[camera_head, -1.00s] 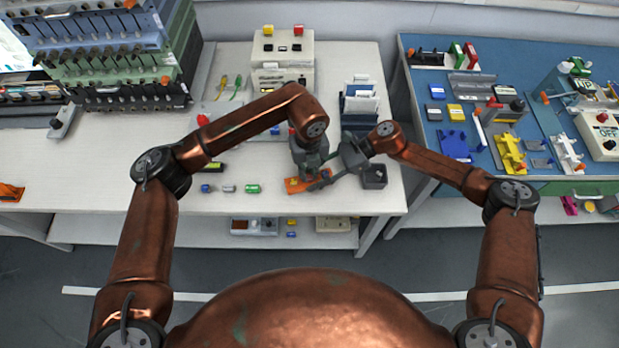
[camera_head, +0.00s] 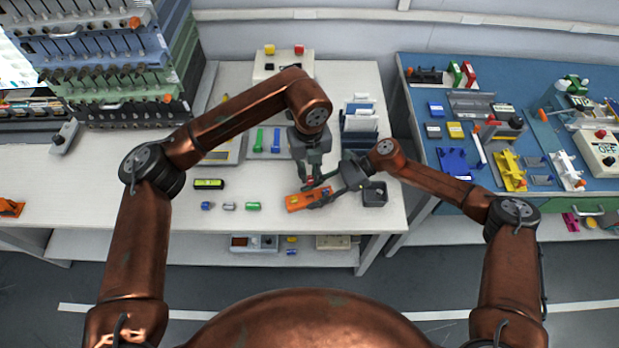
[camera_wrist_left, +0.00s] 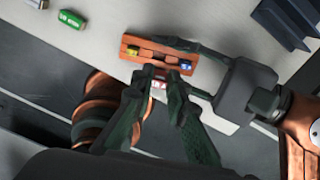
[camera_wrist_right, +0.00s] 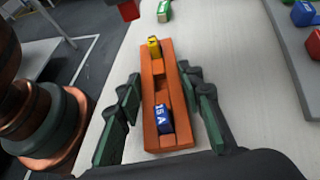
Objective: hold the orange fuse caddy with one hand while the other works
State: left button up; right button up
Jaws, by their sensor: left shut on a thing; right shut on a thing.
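The orange fuse caddy (camera_head: 298,201) is above the front of the white bench, with my right gripper (camera_head: 330,196) shut on it. In the right wrist view the caddy (camera_wrist_right: 157,138) lies between the fingers, with a yellow fuse (camera_wrist_right: 154,47) at its far end, a blue 15 A fuse (camera_wrist_right: 164,119) at its near end and empty slots between. My left gripper (camera_head: 311,178) is above and behind the caddy, shut on a small red fuse (camera_wrist_left: 158,84). The red fuse also shows in the right wrist view (camera_wrist_right: 125,9), apart from the caddy.
Blue (camera_head: 207,206), grey (camera_head: 229,206) and green (camera_head: 252,206) fuses lie loose left of the caddy. A card rack (camera_head: 360,124) stands behind. The front-left bench top is mostly clear.

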jog(key=o, duration=0.9)
jog(key=shift+o, duration=0.2)
jog(key=shift+d, duration=0.1)
jog(key=v, duration=1.2)
jog(key=shift+f, duration=0.1)
